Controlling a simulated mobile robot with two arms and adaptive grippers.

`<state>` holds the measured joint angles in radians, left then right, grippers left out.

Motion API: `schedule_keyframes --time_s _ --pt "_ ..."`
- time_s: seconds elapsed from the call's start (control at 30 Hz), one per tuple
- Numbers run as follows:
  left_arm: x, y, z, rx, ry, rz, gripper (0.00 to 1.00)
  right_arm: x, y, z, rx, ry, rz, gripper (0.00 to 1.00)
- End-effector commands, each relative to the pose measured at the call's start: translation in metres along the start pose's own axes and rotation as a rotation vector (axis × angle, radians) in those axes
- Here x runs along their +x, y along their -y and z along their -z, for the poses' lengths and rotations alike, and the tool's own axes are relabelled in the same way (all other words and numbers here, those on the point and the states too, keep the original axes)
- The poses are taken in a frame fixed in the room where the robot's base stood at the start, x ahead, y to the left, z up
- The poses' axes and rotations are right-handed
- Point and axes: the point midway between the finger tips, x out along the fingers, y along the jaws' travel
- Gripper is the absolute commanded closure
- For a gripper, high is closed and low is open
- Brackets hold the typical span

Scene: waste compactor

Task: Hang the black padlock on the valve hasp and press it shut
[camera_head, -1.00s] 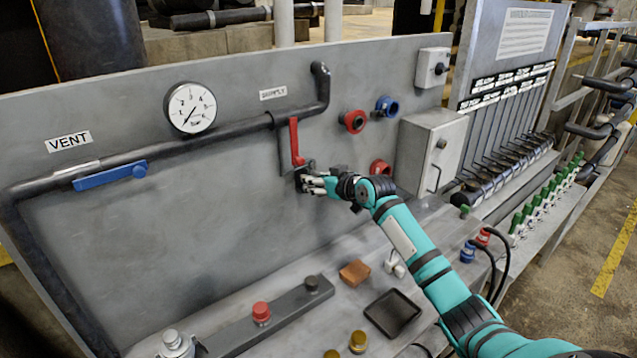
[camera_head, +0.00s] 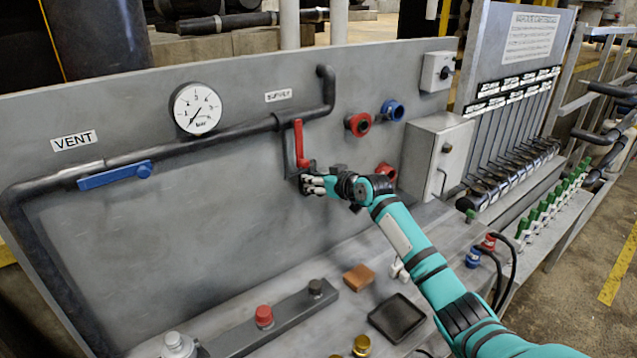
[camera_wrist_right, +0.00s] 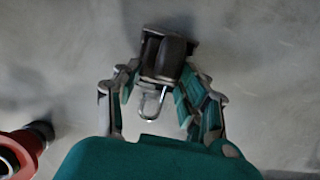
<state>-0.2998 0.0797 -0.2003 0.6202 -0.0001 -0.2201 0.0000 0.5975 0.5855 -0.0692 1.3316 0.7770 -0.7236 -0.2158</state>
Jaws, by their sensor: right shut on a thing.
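The black padlock (camera_wrist_right: 172,60) shows in the wrist view between the fingers of my right gripper (camera_wrist_right: 160,85), which is shut on it. Its silver shackle (camera_wrist_right: 152,103) points toward the bottom of that picture. In the head view my right gripper (camera_head: 308,185) is at the grey panel, just below the red valve handle (camera_head: 301,143) on the supply pipe. A dark piece behind the fingers there is mostly hidden, so I cannot tell hasp from padlock. Whether the shackle passes through the hasp is not clear. My left gripper is not in view.
Red coupling (camera_head: 386,172) and grey box (camera_head: 437,155) are right of the gripper. A blue handle (camera_head: 115,175) and gauge (camera_head: 197,108) are on the panel's left. A brown block (camera_head: 358,277) and black tray (camera_head: 396,318) lie on the ledge below.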

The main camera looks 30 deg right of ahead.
Motion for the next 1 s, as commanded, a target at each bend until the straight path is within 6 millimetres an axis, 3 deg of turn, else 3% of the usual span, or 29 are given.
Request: schedule_keyframes --time_s 0.9,0.93,1.0 --pt "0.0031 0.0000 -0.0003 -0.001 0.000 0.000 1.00 0.0053 -0.0001 -0.0019 -0.001 -0.001 0.000 0.84" --pt "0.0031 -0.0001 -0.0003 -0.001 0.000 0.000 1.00 0.0053 -0.0001 -0.0020 -0.001 -0.001 0.000 0.57" --pt "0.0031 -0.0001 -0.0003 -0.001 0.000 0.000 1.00 0.0054 0.0000 -0.0022 -0.001 0.000 0.000 0.48"
